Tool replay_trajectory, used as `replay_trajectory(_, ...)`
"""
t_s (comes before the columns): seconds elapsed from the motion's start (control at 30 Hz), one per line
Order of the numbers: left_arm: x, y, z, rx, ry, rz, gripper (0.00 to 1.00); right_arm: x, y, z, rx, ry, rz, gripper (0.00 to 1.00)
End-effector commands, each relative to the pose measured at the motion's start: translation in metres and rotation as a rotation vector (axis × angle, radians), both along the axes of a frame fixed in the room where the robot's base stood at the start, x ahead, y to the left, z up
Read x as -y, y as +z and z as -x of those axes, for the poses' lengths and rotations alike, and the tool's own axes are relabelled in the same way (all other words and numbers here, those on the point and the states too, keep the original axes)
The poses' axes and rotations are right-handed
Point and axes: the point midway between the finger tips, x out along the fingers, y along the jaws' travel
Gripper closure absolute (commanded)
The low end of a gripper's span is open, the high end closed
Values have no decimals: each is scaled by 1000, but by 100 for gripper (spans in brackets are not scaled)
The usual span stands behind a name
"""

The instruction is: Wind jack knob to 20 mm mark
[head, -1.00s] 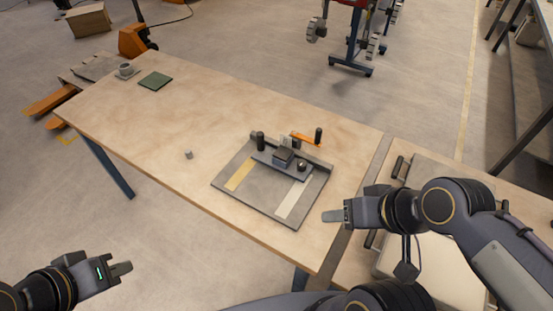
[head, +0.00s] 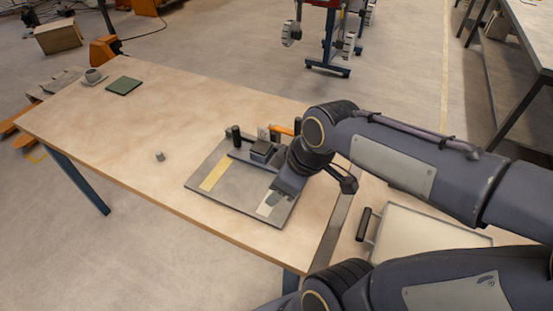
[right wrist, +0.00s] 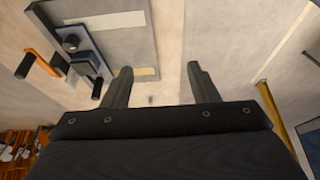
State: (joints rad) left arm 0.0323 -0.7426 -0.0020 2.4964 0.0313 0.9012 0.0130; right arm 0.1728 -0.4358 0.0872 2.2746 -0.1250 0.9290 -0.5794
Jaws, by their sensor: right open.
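The grey tilting bed fixture (head: 232,192) lies on the table, with a tan strip (head: 213,175) on its left and a pale strip (head: 268,206) on its right. A small block mechanism (head: 262,150) stands at its back edge beside a black upright post (head: 236,134). My right gripper (head: 274,198) is over the fixture's right side, hiding part of it. Mark readings are not legible. My left gripper is out of view.
A small grey cylinder (head: 159,156) sits left of the fixture. A green pad (head: 124,86) and a cup (head: 93,76) are at the far left. A pale case with a black handle (head: 363,224) lies at right.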

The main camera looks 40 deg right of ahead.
Motion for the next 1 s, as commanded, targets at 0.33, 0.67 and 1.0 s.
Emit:
replay_trajectory(0.33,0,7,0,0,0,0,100,41,-8,-60,-57,538,264,46)
replay_trajectory(0.67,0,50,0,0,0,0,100,114,-45,-157,-104,1529,467,46)
replay_trajectory(1.0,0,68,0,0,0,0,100,156,-102,-193,-37,2101,481,46)
